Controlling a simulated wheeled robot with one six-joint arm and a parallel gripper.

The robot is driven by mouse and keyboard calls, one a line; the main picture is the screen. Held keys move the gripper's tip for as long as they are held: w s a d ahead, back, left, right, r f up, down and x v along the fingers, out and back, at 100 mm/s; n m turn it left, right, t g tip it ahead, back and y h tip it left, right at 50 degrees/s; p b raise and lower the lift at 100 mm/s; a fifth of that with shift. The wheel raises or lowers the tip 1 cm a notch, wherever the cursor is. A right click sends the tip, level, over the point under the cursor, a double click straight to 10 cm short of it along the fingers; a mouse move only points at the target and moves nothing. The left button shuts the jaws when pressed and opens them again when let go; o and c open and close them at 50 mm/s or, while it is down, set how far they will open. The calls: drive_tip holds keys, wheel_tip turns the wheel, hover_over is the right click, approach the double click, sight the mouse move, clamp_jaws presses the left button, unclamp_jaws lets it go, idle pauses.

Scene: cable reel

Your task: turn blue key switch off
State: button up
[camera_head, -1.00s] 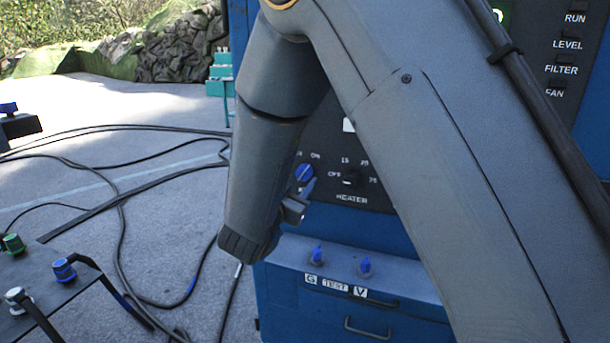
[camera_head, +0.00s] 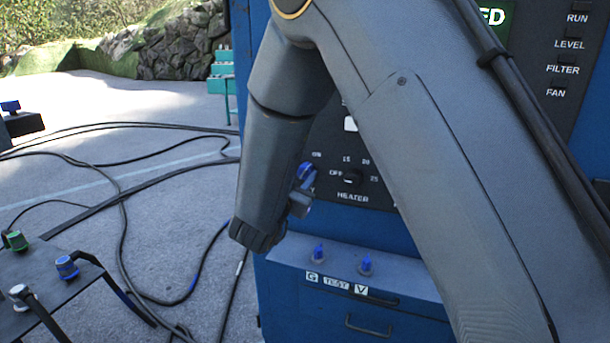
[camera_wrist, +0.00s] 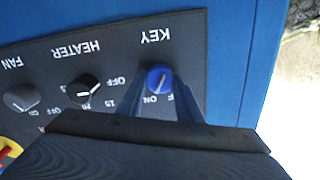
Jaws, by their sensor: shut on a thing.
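The blue key switch (camera_head: 305,170) is a round knob on the black panel of the blue cabinet, left of the heater dial. In the wrist view the blue key switch (camera_wrist: 158,76) shows a short white line, slightly tilted, under the upside-down word KEY. The ON label and part of the OFF label show beside it. My gripper (camera_wrist: 160,92) has one finger on each side of the knob and is shut on it. In the head view my gripper (camera_head: 303,187) partly covers the knob, and my arm hides much of the panel.
The heater dial (camera_head: 352,177) is just right of the key switch; the fan dial (camera_wrist: 22,97) shows in the wrist view. Two small blue test knobs (camera_head: 318,254) sit on a ledge below. A dark table (camera_head: 55,290) with knobs stands at left; cables cross the floor.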

drive_tip(key=shift+d+n+p, duration=0.15)
drive_tip(key=shift+n+p, duration=0.15)
drive_tip(key=shift+p, duration=0.05)
drive_tip(key=n+p, duration=0.4)
drive_tip(key=shift+n, duration=0.4)
drive_tip(key=n+p, duration=0.2)
drive_tip(key=n, duration=0.1)
drive_tip(key=shift+f+p, duration=0.1)
drive_tip(key=shift+p, duration=0.25)
drive_tip(key=shift+f+n+p, duration=0.1)
drive_tip(key=shift+n+p, duration=0.7)
drive_tip(key=shift+n, duration=0.8)
drive_tip(key=o, duration=1)
drive_tip(key=shift+o, duration=0.2)
drive_tip(key=shift+a, duration=0.2)
